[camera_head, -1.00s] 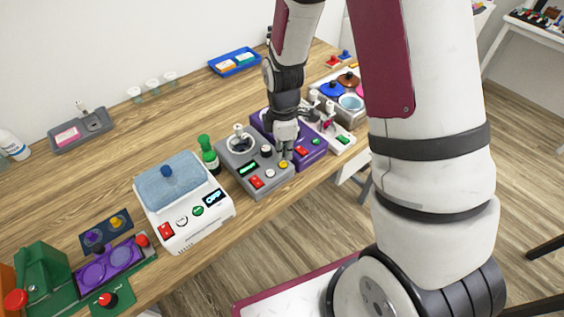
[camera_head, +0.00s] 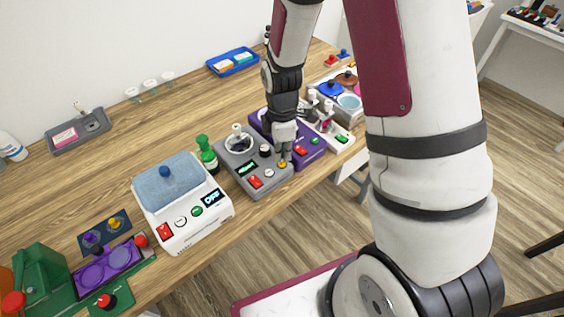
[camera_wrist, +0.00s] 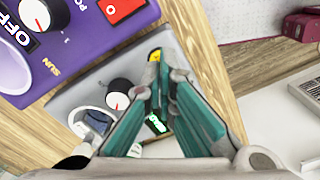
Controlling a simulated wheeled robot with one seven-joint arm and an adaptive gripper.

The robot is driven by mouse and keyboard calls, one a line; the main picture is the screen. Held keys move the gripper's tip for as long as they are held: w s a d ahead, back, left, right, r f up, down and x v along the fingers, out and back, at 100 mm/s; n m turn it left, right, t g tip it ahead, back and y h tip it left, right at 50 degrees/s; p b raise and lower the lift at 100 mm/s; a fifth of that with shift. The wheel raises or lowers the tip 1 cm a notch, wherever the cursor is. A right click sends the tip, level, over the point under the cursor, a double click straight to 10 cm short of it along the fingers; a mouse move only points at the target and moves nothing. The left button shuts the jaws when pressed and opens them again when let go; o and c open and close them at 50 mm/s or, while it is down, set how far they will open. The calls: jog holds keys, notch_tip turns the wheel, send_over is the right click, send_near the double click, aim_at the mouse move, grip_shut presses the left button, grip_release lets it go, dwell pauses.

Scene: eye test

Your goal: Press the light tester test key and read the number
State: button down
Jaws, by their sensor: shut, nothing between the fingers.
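The grey tester box (camera_head: 232,172) stands near the table's front edge. It has a round well with a vial (camera_head: 237,130), a black knob (camera_head: 265,151), a red switch (camera_head: 255,182), a lit green display (camera_head: 246,168) and a yellow key (camera_head: 282,164). My gripper (camera_head: 284,156) is shut and empty, pointing down at the yellow key. In the wrist view, its fingertips (camera_wrist: 160,65) are at the yellow key (camera_wrist: 154,55) and hide part of it; I cannot tell whether they touch. The display (camera_wrist: 156,124) shows between my fingers, its characters too small to read.
A purple device (camera_head: 310,157) showing OFF in the wrist view stands close on the right. A green bottle (camera_head: 207,155) and a white device with a blue top (camera_head: 190,215) are on the left. Free wood lies behind the devices.

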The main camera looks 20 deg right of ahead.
jog(key=shift+f+b, duration=0.35)
jog(key=shift+f, duration=0.7)
dwell(1.0)
notch_tip(320, 180, up, 8)
jog(key=p, duration=0.3)
dwell(0.9)
jog(key=s+r+m+t+b, duration=0.1)
jog(key=s+r+m, duration=0.25)
jog(key=r, duration=0.45)
jog(key=s+r+m+t, duration=0.2)
jog(key=r+m, duration=0.2)
jog(key=r, duration=0.5)
jog(key=s+r+m+t+b, duration=0.1)
jog(key=s+r+m+t, duration=0.1)
jog(key=s+r+m, duration=0.6)
jog(key=s, duration=0.4)
jog(key=shift+s+r+t, duration=0.15)
jog(key=shift+s+t, duration=0.15)
dwell(1.1)
